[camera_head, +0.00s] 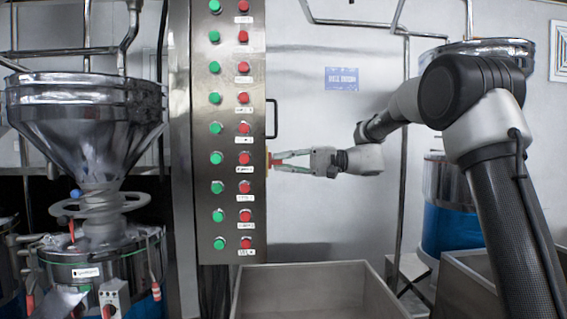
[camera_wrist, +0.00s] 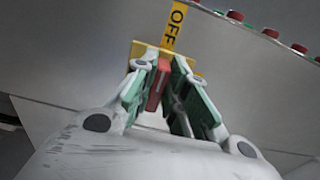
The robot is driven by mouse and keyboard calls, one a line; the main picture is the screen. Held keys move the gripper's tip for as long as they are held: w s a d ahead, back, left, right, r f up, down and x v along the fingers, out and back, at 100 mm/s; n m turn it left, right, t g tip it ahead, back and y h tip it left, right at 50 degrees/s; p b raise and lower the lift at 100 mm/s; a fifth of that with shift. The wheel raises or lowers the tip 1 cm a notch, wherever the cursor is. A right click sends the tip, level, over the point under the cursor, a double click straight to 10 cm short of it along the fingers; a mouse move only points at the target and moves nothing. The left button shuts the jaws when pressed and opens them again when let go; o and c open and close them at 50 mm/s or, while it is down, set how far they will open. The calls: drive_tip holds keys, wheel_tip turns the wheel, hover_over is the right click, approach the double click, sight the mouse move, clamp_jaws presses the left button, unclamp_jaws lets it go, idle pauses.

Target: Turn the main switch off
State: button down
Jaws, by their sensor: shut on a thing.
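The main switch has a red handle (camera_wrist: 157,85) on a yellow plate (camera_wrist: 138,48), on the side of the control cabinet. A yellow label reading OFF (camera_wrist: 175,22) extends from the plate in the wrist view. My gripper (camera_head: 278,161) reaches the cabinet's right side from the right in the head view. In the wrist view its green-padded fingers stand on both sides of the red handle and are shut on it. The fingers hide part of the handle and plate. In the head view the switch (camera_head: 269,159) is small and mostly hidden by the fingertips.
The steel cabinet (camera_head: 182,130) carries columns of green and red buttons close to the switch. A black door handle (camera_head: 276,118) is just above my gripper. A steel hopper (camera_head: 85,110) stands at left. An open metal bin (camera_head: 310,270) lies below the arm.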

drive_tip(key=c, duration=1.4)
unclamp_jaws()
drive_tip(key=shift+c, duration=0.2)
drive_tip(key=d, duration=1.2)
